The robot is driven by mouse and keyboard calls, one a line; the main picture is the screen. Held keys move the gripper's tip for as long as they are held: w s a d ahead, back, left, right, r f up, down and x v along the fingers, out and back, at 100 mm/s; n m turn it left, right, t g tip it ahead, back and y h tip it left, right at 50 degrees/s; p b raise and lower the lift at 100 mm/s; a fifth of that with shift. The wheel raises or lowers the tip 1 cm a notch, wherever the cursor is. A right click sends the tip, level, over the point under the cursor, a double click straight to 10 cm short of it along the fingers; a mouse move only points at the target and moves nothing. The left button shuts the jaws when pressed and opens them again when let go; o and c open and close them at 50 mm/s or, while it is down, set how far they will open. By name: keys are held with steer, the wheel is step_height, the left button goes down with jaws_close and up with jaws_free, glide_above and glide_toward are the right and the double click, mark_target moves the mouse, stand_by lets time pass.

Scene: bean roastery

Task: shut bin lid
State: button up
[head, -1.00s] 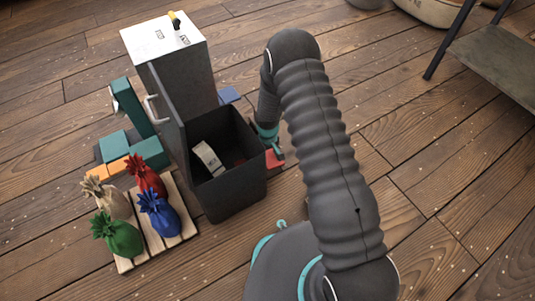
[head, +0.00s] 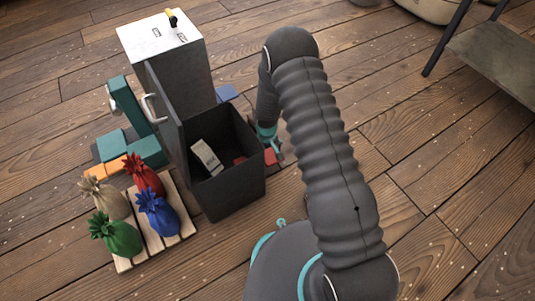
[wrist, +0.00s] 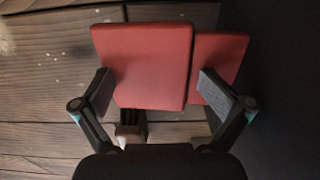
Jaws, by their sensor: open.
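The dark grey bin (head: 236,193) stands open on the floor. Its lid (head: 166,108) stands upright on the bin's left side, with a pale handle (head: 149,108) on its outer face. A cream item (head: 207,157) and something red lie inside. My gripper (head: 268,143) is low beside the bin's far right side, partly hidden by my arm. In the wrist view my gripper (wrist: 160,100) is open, its fingers apart and empty. Red blocks (wrist: 145,62) lie beyond the fingers, and a dark surface, probably the bin's wall, fills the right edge.
A grey cabinet with a white top (head: 157,35) stands behind the lid. Teal blocks (head: 148,152) lie left of the bin. A pallet (head: 179,238) with several coloured sacks is at the front left. A table (head: 497,55) stands at the far right. The floor between is clear.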

step_height(320, 180, up, 11)
steer(key=shift+r, duration=0.15)
stand_by(0.7)
